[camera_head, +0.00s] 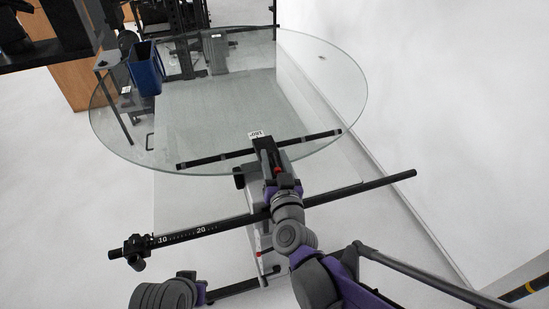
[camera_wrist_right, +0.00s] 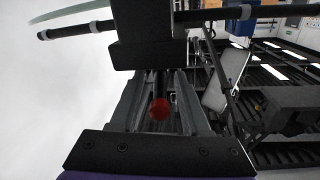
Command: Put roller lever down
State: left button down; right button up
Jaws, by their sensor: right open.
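The roller lever shows in the right wrist view as a dark rod with a round red knob (camera_wrist_right: 159,109). The knob lies between the two grey fingers of my right gripper (camera_wrist_right: 160,88), with a gap to either side. In the head view my right gripper (camera_head: 268,158) is at the near edge of the glass turntable (camera_head: 335,75), and a bit of the red knob (camera_head: 277,170) shows beside it. The gripper is open around the lever. The rest of the lever is hidden by a black block and the gripper.
A black roller bar (camera_head: 215,158) runs along the turntable's near edge. A longer black bar with a number scale (camera_head: 185,235) crosses in front. A blue bin (camera_head: 146,70) stands back left. White floor at right is clear.

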jog(key=shift+c, duration=0.4)
grip_shut()
